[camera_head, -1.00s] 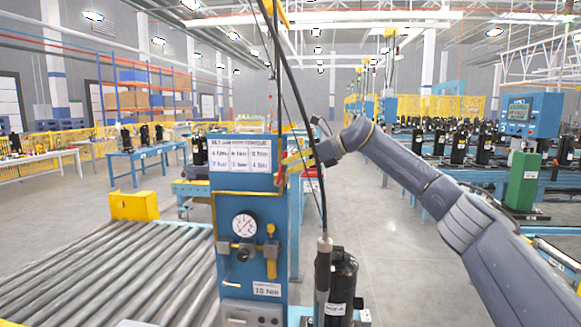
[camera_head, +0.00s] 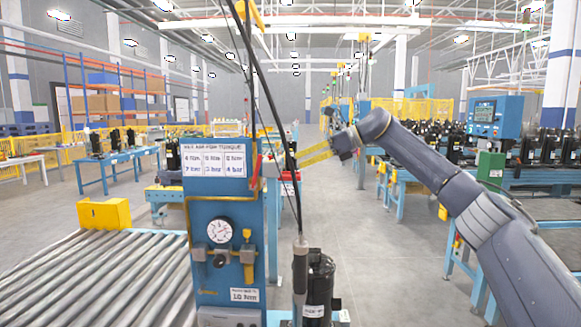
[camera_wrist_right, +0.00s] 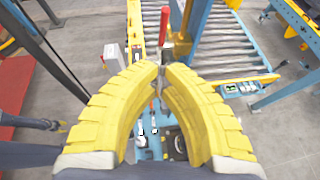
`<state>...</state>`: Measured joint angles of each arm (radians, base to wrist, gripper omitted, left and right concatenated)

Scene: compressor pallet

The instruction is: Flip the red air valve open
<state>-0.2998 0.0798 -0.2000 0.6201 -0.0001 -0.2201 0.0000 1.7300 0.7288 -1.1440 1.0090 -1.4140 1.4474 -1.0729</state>
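The blue panel post (camera_head: 205,275) stands left of centre in the head view, with a pressure gauge (camera_head: 220,231) on its front. The red valve handle (camera_head: 256,168) stands at its upper right edge, tilted slightly. A red bar (camera_wrist_right: 164,24), which looks like the handle, shows beyond the fingertips at the top of the right wrist view. My right gripper (camera_head: 301,159) points left at the panel, apart from the handle. In the right wrist view its yellow fingers (camera_wrist_right: 162,69) curve together, tips nearly meeting, with nothing clearly held.
A roller conveyor (camera_head: 105,280) lies left of the panel. A hanging cable and a grey tool (camera_head: 300,275) hang in front, near a black compressor (camera_head: 320,285). Open floor (camera_head: 385,265) lies to the right.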

